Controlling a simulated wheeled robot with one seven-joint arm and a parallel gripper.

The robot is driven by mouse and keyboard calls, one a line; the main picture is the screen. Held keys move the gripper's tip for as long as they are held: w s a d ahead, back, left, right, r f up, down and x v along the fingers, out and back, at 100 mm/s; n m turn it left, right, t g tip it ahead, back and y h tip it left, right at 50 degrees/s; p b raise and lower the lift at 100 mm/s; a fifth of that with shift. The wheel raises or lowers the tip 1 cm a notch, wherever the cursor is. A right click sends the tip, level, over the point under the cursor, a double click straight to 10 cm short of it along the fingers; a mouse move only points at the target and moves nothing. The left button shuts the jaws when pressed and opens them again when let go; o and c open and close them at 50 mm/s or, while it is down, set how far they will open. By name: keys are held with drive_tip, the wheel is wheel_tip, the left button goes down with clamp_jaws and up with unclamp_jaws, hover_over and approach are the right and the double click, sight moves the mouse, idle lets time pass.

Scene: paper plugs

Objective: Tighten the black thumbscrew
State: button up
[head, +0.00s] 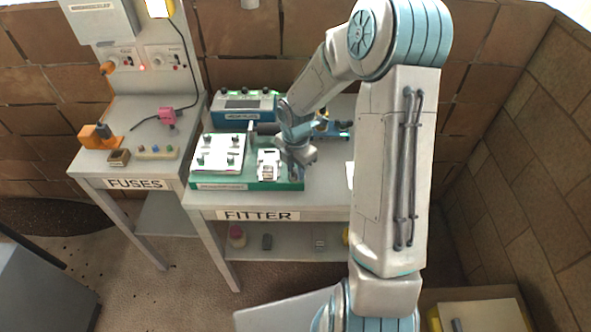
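A green base (240,186) lies on the FITTER table (330,197). On its left part sits a white plate (217,150) with several small dark knobs, one of them a dark knob (230,161) near the plate's front right. I cannot tell which knob is the black thumbscrew. A smaller whitish fixture (268,164) stands to the right of the plate. My gripper (301,160) is above the right end of the green base, to the right of the fixture. Its fingers are small and partly merged with the wrist, so I cannot tell whether they are open or what they touch.
A blue device (245,105) stands behind the base. My arm hides the table's right part. The FUSES table (136,184) at left holds an orange tool (97,136), a pink item (167,116) and a knobbed strip (158,153). A lower shelf holds small items.

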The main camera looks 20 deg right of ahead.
drive_tip(key=shift+f+m+b, duration=0.15)
drive_tip(key=shift+m+b, duration=0.45)
drive_tip(key=shift+m, duration=0.5)
drive_tip(key=m+b, duration=0.1)
drive_tip(key=m, duration=0.3)
drive_tip(key=m+b, duration=0.3)
drive_tip(key=m, duration=0.3)
drive_tip(key=m+b, duration=0.1)
drive_tip(key=m, duration=0.5)
drive_tip(key=shift+m+b, duration=0.3)
drive_tip(key=m, duration=0.6)
drive_tip(key=shift+b, duration=0.3)
drive_tip(key=o, duration=1)
drive_tip(key=shift+c, duration=0.2)
